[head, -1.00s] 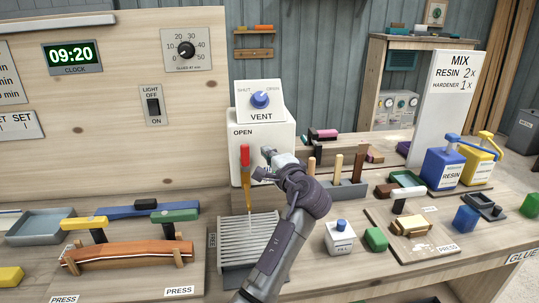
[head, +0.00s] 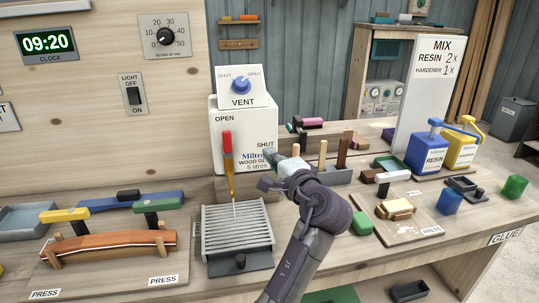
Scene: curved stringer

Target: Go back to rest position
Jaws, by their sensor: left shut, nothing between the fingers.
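My left gripper (head: 268,170) is in front of the lower right part of the white wood glue box (head: 240,110), with its arm coming up from the bottom of the head view. It is shut and holds nothing. It hides part of the box's label and part of the bench behind. A red and orange handle (head: 228,155) stands upright at the box's front, below the word OPEN and left of my gripper, apart from it. My right gripper is not in view.
A slatted grey rack (head: 237,230) lies below the glue box. A tool block (head: 338,176) with upright handles stands just right of my gripper. An orange-brown curved piece (head: 110,245) rests on wooden supports at left. Blue resin (head: 430,155) and yellow (head: 461,148) bottles stand at right.

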